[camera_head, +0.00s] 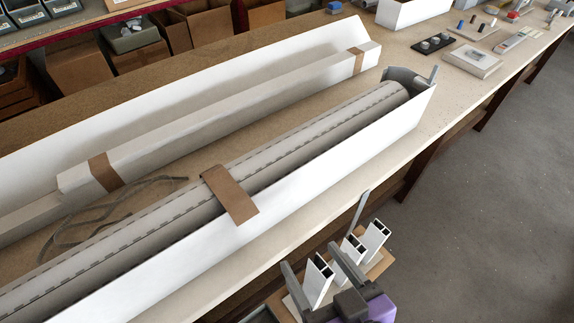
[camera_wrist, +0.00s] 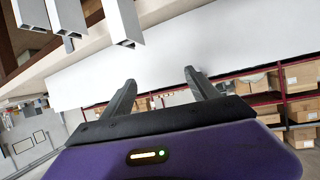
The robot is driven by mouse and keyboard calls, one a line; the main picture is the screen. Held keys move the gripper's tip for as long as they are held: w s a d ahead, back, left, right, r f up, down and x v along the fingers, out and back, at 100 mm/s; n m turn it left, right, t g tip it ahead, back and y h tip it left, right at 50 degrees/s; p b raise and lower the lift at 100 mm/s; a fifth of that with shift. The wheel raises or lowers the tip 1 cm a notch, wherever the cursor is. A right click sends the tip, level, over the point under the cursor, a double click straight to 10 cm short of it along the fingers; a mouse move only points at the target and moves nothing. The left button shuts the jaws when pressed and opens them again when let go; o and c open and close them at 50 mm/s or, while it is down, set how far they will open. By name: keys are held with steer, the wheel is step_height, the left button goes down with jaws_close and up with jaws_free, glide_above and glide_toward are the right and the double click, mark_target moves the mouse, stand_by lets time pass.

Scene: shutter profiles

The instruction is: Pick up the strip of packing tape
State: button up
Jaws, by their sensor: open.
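The strip of packing tape (camera_head: 230,193) is a flat brown piece. It lies across the grey rolled shutter profile (camera_head: 300,133) and over the front wall of the long white box (camera_head: 330,165), its lower end on the wall's outer side. My gripper (camera_head: 309,254) is at the bottom of the head view, in front of the bench and to the lower right of the strip, well apart from it. Its two dark fingers are spread with nothing between them, as the wrist view (camera_wrist: 160,76) also shows. I cannot make out the strip in the wrist view.
A white wrapped bundle (camera_head: 230,122) with brown tape bands lies behind the shutter, near loose grey straps (camera_head: 110,212). White hollow profiles (camera_head: 375,232) stand on a small board close to my gripper. Small items lie at the bench's far right; the floor (camera_head: 490,180) there is clear.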

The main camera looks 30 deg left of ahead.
steer(key=s+a+r+n+g+y, duration=0.1)
steer(key=s+a+r+n+g, duration=0.15)
steer(key=a+r, duration=0.3)
steer(key=p+x, duration=0.2)
steer(key=x, duration=0.6)
steer(key=shift+f+n+y, duration=0.3)
steer(key=shift+n, duration=0.05)
steer(key=shift+w+a, duration=0.1)
steer(key=shift+a, duration=0.05)
steer(key=c, duration=1.4)
